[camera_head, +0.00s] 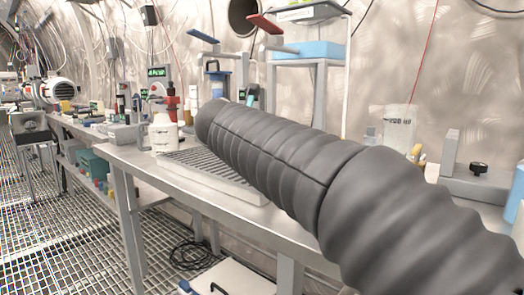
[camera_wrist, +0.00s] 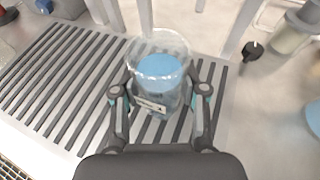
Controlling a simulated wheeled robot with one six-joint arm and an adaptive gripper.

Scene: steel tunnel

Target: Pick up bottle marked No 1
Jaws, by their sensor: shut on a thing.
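In the wrist view, a clear round vessel (camera_wrist: 160,68) with something blue inside sits between the two fingers of my gripper (camera_wrist: 160,92). The fingers are shut on its sides. A small pale label (camera_wrist: 150,104) is on its near side, too small and tilted to read. The vessel is over the grey ribbed tray (camera_wrist: 62,75); I cannot tell whether it touches it. In the head view, my dark ribbed arm hides my gripper and the held vessel. The tray (camera_head: 243,190) shows partly beside the arm.
A white bottle (camera_head: 163,134) stands at the tray's left end. A grey stand with a blue top (camera_head: 310,50) rises behind the arm. A clear beaker (camera_head: 398,128) and a black knob (camera_head: 478,168) are at the right. Bench edge (camera_head: 115,160) lies at the front left.

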